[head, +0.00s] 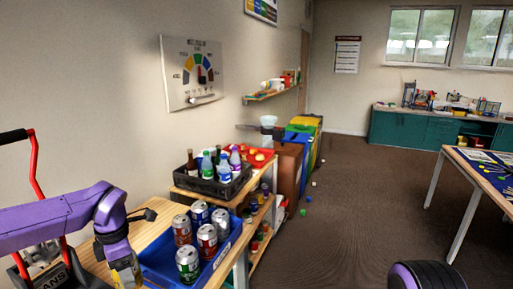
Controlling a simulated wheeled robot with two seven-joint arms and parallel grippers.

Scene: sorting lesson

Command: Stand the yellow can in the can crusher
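The can crusher (68,270) stands at the lower left, with a red lever (34,175) raised and a dark base lettered "CANS"; my purple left arm crosses in front of it. My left gripper (126,274) points down at the left edge of the blue tray (222,268), right of the crusher. A yellowish patch shows at its end, cut by the bottom edge; I cannot tell whether it is the yellow can or whether the fingers are shut. No other yellow can is visible. My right gripper is out of view.
Several upright cans, including a green one (187,264) and a red one (207,241), stand in the tray. A black crate (213,187) of bottles is behind. Coloured bins (300,145) line the wall. The floor (345,215) to the right is mostly clear.

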